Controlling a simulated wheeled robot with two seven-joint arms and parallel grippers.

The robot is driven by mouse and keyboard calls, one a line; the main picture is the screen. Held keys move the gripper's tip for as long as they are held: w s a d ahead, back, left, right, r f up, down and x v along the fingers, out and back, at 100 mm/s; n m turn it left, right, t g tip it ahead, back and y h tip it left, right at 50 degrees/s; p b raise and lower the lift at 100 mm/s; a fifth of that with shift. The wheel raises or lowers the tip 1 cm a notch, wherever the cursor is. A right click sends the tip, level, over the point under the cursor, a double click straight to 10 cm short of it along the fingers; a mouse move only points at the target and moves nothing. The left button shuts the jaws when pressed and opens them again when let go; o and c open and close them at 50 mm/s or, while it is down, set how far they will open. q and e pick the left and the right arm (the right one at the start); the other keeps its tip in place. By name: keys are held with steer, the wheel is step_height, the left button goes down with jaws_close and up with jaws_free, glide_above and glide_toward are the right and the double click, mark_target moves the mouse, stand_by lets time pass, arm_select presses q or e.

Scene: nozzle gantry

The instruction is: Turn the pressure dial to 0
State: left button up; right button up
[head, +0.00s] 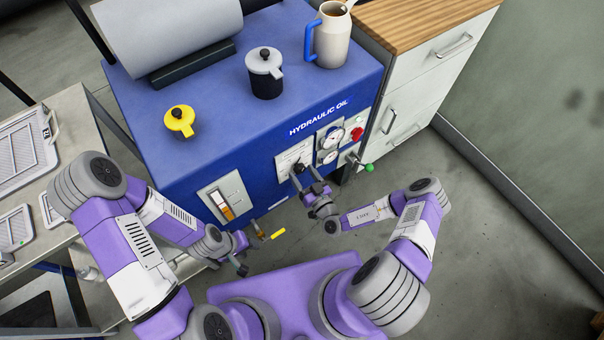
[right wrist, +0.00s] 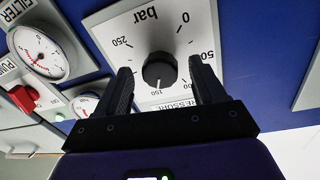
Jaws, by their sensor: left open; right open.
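The pressure dial is a black round knob (right wrist: 160,70) on a white plate marked "bar" (right wrist: 120,22), upside down in the right wrist view. A pale pointer line on the knob appears to aim at 150; the 0 lies on the opposite side. The knob also shows in the head view (head: 299,168) on the blue cabinet's front. My right gripper (right wrist: 161,66) is open, with one finger on each side of the knob; gaps show, and contact is not visible. It also shows in the head view (head: 308,182). My left gripper (head: 250,250) is open and empty, low before the cabinet.
A yellow handle (head: 278,234) is near my left gripper. The blue cabinet top (head: 215,115) holds a jug (head: 331,45) and pots.

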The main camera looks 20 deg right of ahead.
steer(key=shift+w+a, duration=0.15)
steer(key=shift+w, duration=0.4)
steer(key=shift+c, duration=0.3)
steer(key=c, duration=1)
